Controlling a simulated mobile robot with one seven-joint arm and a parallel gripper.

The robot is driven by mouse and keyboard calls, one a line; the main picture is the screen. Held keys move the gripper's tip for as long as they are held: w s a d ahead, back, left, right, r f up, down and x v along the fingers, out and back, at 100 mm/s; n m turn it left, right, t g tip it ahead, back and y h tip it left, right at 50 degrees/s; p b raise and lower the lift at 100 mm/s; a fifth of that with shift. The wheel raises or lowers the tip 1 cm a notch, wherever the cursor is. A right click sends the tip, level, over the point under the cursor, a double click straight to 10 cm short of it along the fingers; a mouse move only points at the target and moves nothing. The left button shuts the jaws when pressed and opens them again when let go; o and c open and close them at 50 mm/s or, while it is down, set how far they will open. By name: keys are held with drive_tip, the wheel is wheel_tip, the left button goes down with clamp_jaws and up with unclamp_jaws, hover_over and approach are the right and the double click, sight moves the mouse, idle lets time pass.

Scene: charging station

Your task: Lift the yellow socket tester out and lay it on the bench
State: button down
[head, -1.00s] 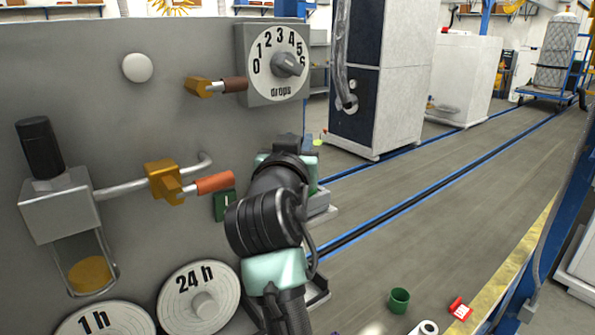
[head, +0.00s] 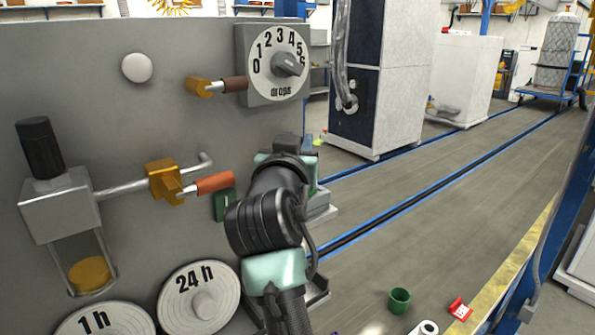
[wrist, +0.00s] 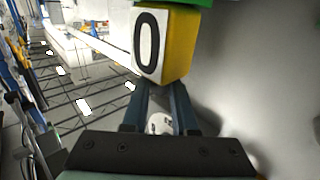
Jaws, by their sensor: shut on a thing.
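In the wrist view a yellow block (wrist: 182,45), which looks like the socket tester, has a white face with a black "0". It sits at the tips of my gripper (wrist: 160,86), which is shut on it. Something green (wrist: 185,3) shows at the top of the block. A white round thing with dark marks (wrist: 160,123) shows between my fingers. In the head view my arm hides the gripper and the tester.
A grey panel with a drops dial (head: 278,62), orange-tipped lever (head: 213,183), 24 h dial (head: 205,305) and 1 h dial (head: 105,322) fills the left. A green cup (head: 399,301) and red block (head: 460,310) stand at lower right.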

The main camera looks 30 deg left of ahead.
drive_tip(key=shift+r, duration=0.1)
drive_tip(key=shift+r, duration=0.55)
wheel_tip(320, 180, up, 2)
drive_tip(key=shift+r+b, duration=0.1)
drive_tip(key=shift+b, duration=0.3)
drive_tip(key=b+v, duration=0.2)
drive_tip(key=v, duration=1.6)
drive_tip(key=shift+r, duration=0.25)
